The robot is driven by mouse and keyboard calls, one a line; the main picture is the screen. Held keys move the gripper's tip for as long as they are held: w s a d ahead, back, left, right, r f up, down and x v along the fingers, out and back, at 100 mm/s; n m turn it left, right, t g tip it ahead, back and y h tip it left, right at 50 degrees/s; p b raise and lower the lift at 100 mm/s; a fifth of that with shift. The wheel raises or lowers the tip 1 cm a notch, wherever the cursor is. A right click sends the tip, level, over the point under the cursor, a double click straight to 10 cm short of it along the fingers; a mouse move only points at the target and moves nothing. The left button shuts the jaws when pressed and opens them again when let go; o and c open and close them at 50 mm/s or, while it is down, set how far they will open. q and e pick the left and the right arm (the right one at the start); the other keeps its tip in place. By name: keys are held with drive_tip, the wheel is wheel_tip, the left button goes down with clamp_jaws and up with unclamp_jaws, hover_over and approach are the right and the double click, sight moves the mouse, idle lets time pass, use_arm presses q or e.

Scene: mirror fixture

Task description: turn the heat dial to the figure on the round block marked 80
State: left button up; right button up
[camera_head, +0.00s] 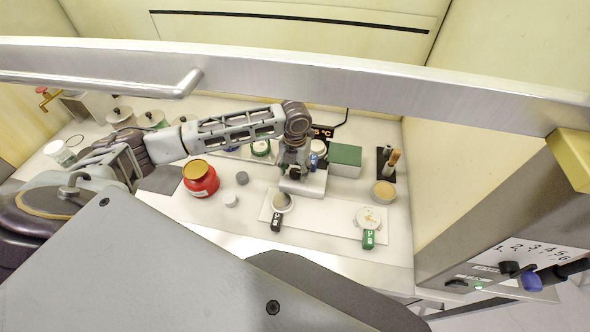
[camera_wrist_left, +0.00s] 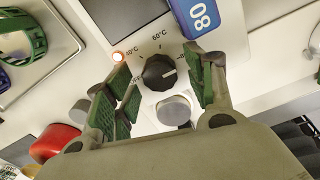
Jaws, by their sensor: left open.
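The heat dial is a black knob (camera_wrist_left: 160,72) with a white pointer mark, on a white unit (camera_head: 303,183). In the left wrist view the mark points right and slightly up. Printed figures around the dial include 60°C at the top; the figure at the right is partly hidden by a finger. A blue block marked 80 (camera_wrist_left: 195,14) sits on the unit beyond the dial; its full outline is cut off. My left gripper (camera_wrist_left: 158,85) is open, its green-padded fingers on either side of the dial; contact cannot be told. It also shows in the head view (camera_head: 294,168). My right gripper is not in view.
A red jar (camera_head: 201,181) stands left of the unit, with small grey and white caps nearby. A white plate (camera_head: 325,222) with two dishes lies in front. A green box (camera_head: 345,158) stands right of the unit. A metal rail (camera_head: 300,77) crosses above the bench.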

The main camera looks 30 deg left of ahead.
sight(295, 172)
use_arm(q)
wheel_tip(295, 172, up, 12)
idle(0.7)
idle(0.6)
